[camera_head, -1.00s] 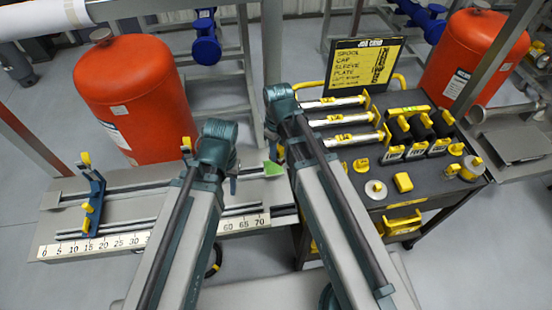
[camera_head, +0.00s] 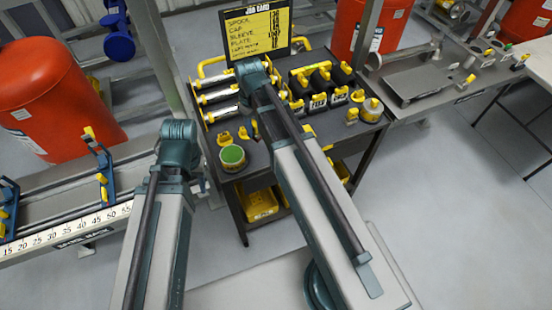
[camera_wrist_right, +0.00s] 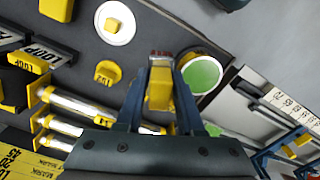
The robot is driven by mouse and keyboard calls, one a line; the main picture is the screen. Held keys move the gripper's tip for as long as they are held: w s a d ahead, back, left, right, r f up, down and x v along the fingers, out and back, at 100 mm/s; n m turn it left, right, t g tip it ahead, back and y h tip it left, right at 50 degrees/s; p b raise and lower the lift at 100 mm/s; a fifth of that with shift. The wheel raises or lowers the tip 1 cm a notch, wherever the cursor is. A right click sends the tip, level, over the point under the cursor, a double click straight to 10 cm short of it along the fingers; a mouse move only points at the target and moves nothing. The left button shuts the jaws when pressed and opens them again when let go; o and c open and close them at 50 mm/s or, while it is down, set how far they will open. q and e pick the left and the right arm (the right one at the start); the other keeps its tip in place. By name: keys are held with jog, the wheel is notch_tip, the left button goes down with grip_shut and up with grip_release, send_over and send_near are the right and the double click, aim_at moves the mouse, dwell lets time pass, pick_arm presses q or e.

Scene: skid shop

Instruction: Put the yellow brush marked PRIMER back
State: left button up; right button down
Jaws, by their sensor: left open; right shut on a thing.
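My right gripper (camera_wrist_right: 155,95) is shut on a yellow block-shaped thing (camera_wrist_right: 160,88) with a reddish end, apparently the brush; no PRIMER marking is legible. It is above the dark cart top, beside a round can with a green top (camera_wrist_right: 203,76). In the head view, the can (camera_head: 232,157) stands at the cart's near left corner. My right wrist hides most of its gripper there. My left gripper (camera_head: 178,140) is left of the cart, with its fingers mostly hidden behind its own wrist; it holds nothing that I can see.
The cart (camera_head: 285,160) carries silver rods (camera_head: 218,95), black blocks with yellow tops (camera_head: 318,100) and small yellow parts. A job card board (camera_head: 257,30) stands at its back. A ruler bench (camera_head: 75,225) is left; a grey bench (camera_head: 480,75) is right. Open floor lies right.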

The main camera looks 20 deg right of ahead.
jog(key=shift+s+d, duration=0.1)
jog(key=shift+d, duration=0.25)
notch_tip(320, 180, down, 6)
jog(key=b, duration=0.6)
jog(key=shift+f, duration=0.2)
jog(key=shift+f, duration=0.15)
notch_tip(320, 180, down, 3)
jog(key=b, duration=0.4)
jog(key=shift+f, duration=0.2)
jog(key=shift+f, duration=0.2)
jog(key=c, duration=0.5)
grip_release()
jog(key=shift+r, duration=0.15)
